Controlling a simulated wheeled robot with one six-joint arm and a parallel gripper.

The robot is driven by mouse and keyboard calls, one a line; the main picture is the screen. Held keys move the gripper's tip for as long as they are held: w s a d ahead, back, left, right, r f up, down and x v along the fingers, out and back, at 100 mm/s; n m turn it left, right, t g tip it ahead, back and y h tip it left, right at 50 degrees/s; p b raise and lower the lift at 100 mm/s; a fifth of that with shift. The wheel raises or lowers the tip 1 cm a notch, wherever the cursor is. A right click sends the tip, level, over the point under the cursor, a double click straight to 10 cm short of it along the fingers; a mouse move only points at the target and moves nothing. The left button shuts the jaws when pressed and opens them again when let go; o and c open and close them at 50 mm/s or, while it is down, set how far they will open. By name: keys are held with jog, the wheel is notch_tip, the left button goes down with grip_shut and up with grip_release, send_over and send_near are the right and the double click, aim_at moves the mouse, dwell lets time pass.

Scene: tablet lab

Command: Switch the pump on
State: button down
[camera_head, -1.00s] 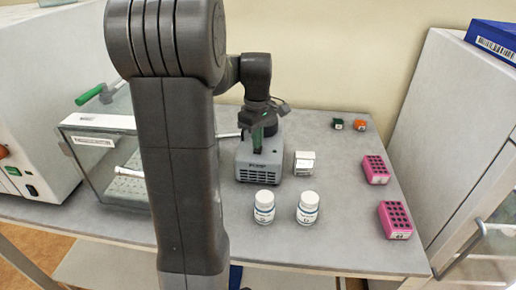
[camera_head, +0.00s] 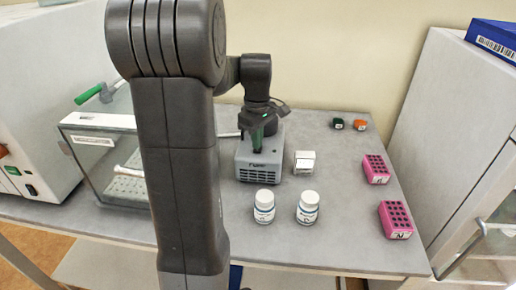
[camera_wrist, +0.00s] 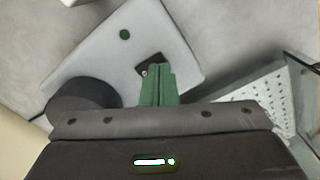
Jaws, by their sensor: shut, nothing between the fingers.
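My gripper (camera_head: 257,149) points down over the pump top. Its green fingers (camera_wrist: 158,72) are shut together and empty. Their tips overlap the edge of the dark plate in the wrist view and hide part of it. I cannot tell whether they touch it.
Two white bottles (camera_head: 264,206) (camera_head: 308,207) stand in front of the pump. A small white box (camera_head: 304,162) sits to its right. Pink racks (camera_head: 376,169) (camera_head: 396,220) are farther right. A glass-sided case (camera_head: 100,160) stands left. The bench between box and racks is clear.

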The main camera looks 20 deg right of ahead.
jog(key=shift+f+b, duration=0.35)
jog(key=shift+f, duration=0.3)
notch_tip(320, 180, up, 7)
jog(key=p, duration=0.6)
jog(key=shift+r, duration=0.1)
dwell(0.3)
jog(key=shift+f, duration=0.2)
notch_tip(320, 180, down, 7)
jog(key=b, duration=0.6)
jog(key=shift+r, duration=0.25)
